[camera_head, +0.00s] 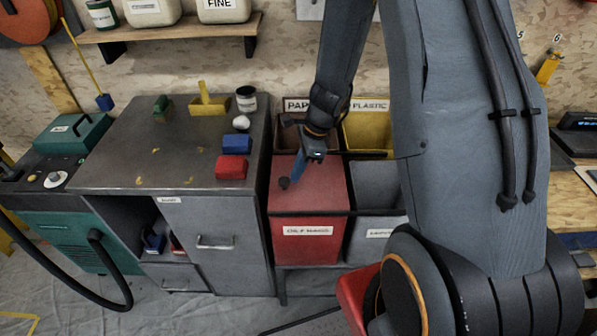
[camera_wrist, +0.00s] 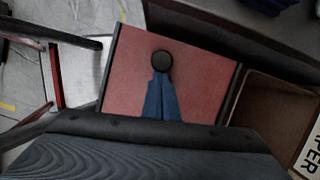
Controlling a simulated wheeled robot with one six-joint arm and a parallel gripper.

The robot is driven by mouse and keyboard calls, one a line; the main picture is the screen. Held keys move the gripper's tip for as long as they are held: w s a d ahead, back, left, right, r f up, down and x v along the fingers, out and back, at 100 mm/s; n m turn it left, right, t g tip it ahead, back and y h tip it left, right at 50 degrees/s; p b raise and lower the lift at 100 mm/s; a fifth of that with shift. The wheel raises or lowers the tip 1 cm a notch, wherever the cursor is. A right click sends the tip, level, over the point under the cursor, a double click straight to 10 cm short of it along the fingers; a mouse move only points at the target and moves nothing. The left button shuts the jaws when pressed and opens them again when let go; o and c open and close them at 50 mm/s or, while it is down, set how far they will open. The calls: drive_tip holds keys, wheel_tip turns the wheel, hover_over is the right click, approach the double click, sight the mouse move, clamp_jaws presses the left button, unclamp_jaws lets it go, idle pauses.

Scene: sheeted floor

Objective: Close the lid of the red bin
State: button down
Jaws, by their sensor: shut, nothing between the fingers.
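The red bin (camera_head: 308,250) has a white label reading "OILY RAGS" and stands in a row of bins. Its red lid (camera_head: 318,196) lies flat over the bin's top, with no opening visible. The lid fills the middle of the wrist view (camera_wrist: 205,88). A round black knob (camera_head: 284,183) sits on the lid and also shows in the wrist view (camera_wrist: 162,61). My gripper (camera_head: 296,180) has blue fingers, shut and empty, pointing down at the lid beside the knob. In the wrist view the fingertips (camera_wrist: 160,76) overlap the knob's edge; I cannot tell whether they touch it.
An open brown paper bin (camera_head: 292,137) and a yellow plastic bin (camera_head: 368,130) stand behind. A grey bin (camera_head: 377,186) is to the right. A metal cabinet (camera_head: 125,165) with blocks and tools on top stands close on the left. Sheeted floor lies in front.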

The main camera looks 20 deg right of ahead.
sight(311, 184)
drive_tip(key=shift+a+r, duration=0.1)
drive_tip(key=shift+a, duration=0.15)
drive_tip(key=d, duration=0.1)
drive_tip(key=d+r, duration=0.1)
drive_tip(key=d, duration=0.1)
drive_tip(key=d+p, duration=0.1)
drive_tip(key=shift+s+d+r, duration=0.15)
drive_tip(key=shift+s+d, duration=0.1)
drive_tip(key=shift+d, duration=0.15)
drive_tip(key=b+v, duration=0.2)
drive_tip(key=v, duration=0.7)
drive_tip(key=s+a+r+n+h+b, duration=0.1)
drive_tip(key=s+a+n, duration=0.2)
drive_tip(key=s+n, duration=0.3)
drive_tip(key=s+a+r+n+h+b, duration=0.1)
drive_tip(key=s+a+n, duration=0.3)
drive_tip(key=n, duration=0.9)
drive_tip(key=shift+s+r+n+t+h+b, duration=0.25)
drive_tip(key=shift+s+n+t+h+b, duration=0.2)
drive_tip(key=shift+s+h, duration=0.55)
drive_tip(key=shift+s+d, duration=0.1)
drive_tip(key=shift+s, duration=0.1)
